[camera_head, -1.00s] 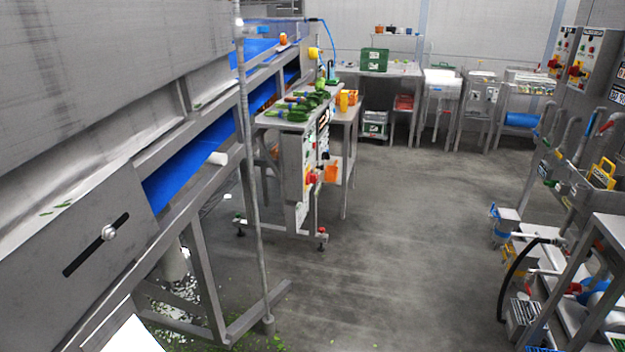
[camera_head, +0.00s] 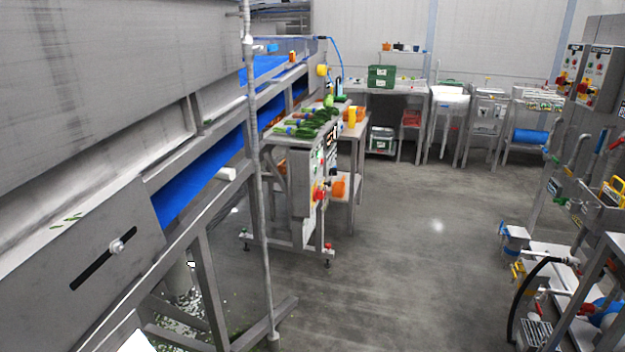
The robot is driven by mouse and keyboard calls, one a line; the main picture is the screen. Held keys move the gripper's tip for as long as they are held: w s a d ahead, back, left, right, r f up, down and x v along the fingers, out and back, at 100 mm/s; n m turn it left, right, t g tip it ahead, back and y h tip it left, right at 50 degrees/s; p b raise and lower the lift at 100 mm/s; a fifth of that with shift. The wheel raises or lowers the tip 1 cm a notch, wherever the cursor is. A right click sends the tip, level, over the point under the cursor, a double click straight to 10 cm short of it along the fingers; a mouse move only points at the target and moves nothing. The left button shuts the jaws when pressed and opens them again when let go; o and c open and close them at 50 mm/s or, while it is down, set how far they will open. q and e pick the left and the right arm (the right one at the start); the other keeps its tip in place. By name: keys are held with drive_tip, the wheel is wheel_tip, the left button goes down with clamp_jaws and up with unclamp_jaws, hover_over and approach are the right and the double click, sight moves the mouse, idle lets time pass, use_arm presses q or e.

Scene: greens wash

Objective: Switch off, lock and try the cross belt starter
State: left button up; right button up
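Two grey starter boxes with red-and-yellow rotary switches stand on the right wall, a nearer one (camera_head: 601,78) and a farther one (camera_head: 569,66). Another grey control box (camera_head: 302,190) with a red-and-yellow switch (camera_head: 319,192) is on the side of the stand beside the conveyor. I cannot tell which box belongs to the cross belt, and the labels and switch positions are too small to read. A blue belt (camera_head: 195,190) runs along the conveyor on the left. Neither of my grippers is in view.
The steel conveyor frame (camera_head: 210,275) fills the left. Piping and a blue pump (camera_head: 515,236) crowd the lower right. A bench with green crates (camera_head: 381,76) stands at the back. The grey floor (camera_head: 410,230) between is clear.

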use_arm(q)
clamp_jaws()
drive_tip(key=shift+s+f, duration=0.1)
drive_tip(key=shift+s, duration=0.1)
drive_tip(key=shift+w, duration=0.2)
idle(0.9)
